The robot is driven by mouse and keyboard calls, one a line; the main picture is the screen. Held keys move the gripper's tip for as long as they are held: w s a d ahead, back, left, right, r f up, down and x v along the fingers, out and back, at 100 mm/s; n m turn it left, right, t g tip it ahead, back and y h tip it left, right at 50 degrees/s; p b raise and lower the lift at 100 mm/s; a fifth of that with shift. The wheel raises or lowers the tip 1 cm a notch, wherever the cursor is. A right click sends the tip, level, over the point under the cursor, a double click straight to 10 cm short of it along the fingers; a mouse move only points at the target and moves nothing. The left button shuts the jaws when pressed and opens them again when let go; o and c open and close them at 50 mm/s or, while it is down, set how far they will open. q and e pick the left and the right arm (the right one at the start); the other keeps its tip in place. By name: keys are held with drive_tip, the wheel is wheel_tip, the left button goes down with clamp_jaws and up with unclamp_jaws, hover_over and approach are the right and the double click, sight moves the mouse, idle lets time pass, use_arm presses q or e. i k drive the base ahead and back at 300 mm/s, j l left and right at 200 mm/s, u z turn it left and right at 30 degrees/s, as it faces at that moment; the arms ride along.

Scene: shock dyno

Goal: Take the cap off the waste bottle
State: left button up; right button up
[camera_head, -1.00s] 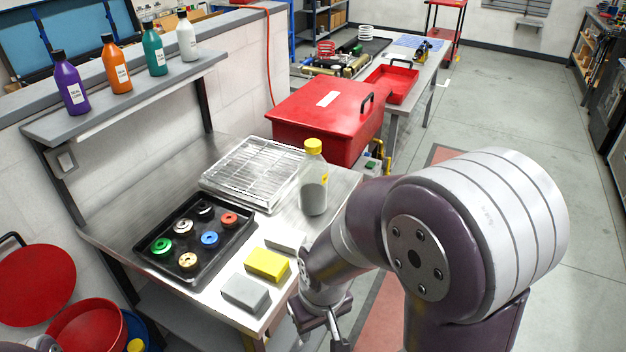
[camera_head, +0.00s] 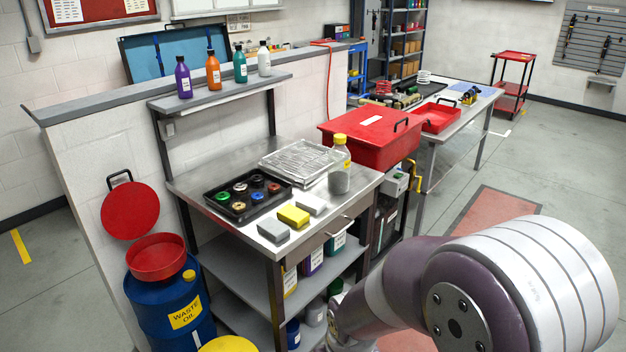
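A clear bottle (camera_head: 340,178) with a yellow label and grey contents stands upright at the right end of the steel bench. It appears to be the waste bottle, but its label is too small to read. Its yellow cap (camera_head: 340,139) sits on top of the neck. My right arm comes in from the lower right, and its wrist runs down to the bottom edge, below and in front of the bench. My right gripper's fingers are out of the frame. My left gripper is not in view. No gripper is at the bottle.
A red box (camera_head: 370,145) stands behind the bottle. A blue waste oil drum (camera_head: 170,308) with a red funnel is at left.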

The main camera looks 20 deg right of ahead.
sight(339, 156)
drive_tip(key=i+l+u, duration=0.15)
drive_tip(key=l+u, duration=0.25)
drive_tip(key=i+l+u, duration=0.15)
drive_tip(key=u, duration=0.25)
drive_tip(key=l+u, duration=0.75)
drive_tip(key=i+l, duration=0.05)
drive_tip(key=l, duration=0.05)
